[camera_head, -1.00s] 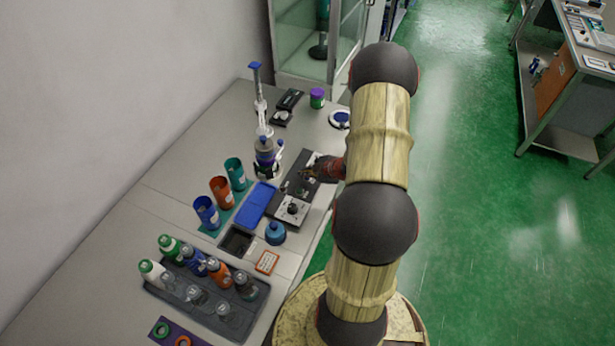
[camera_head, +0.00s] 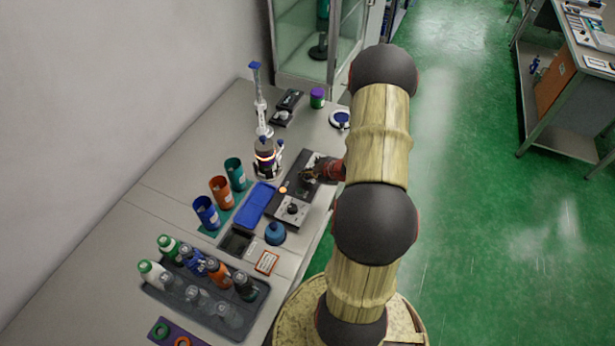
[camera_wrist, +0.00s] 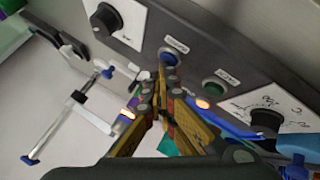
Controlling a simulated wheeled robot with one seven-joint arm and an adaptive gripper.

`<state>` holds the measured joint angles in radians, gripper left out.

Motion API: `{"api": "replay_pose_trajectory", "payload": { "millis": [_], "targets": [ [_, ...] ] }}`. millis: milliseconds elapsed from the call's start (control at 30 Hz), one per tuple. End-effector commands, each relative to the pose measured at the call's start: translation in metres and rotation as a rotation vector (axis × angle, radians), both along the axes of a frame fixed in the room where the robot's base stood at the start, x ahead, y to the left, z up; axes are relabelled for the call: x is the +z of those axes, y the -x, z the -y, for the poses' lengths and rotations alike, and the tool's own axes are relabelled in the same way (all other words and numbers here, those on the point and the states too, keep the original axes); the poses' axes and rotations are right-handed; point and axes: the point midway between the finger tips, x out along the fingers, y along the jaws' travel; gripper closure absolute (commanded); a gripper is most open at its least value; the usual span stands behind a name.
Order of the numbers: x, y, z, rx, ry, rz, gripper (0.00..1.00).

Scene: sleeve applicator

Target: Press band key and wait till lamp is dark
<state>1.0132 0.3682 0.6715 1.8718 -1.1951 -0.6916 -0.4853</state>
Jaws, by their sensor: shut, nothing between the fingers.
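The dark control panel (camera_head: 277,213) lies on the bench with dials and keys. In the wrist view a blue key (camera_wrist: 168,57) and a green key (camera_wrist: 213,88) each have a small label that I cannot read. My gripper (camera_wrist: 163,80) is shut and empty, its tips at the blue key; I cannot tell whether they press it. In the head view my gripper (camera_head: 312,172) is over the panel's far part. The lamp (camera_head: 283,190) glows orange, also in the wrist view (camera_wrist: 203,103). The applicator (camera_head: 266,165) behind the panel has a glowing orange ring.
Blue, orange and teal cups (camera_head: 221,190) stand farther left. A rack (camera_head: 228,318) of several bottles is at the front. Dials (camera_wrist: 103,18) flank the keys.

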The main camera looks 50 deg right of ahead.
Motion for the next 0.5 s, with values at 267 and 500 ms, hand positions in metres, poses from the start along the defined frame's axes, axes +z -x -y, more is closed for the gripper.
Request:
{"api": "replay_pose_trajectory", "payload": {
  "millis": [267,500],
  "targets": [
    [0.013,0.000,0.000,0.000,0.000,0.000,1.00],
    [0.017,0.000,0.000,0.000,0.000,0.000,1.00]
  ]
}}
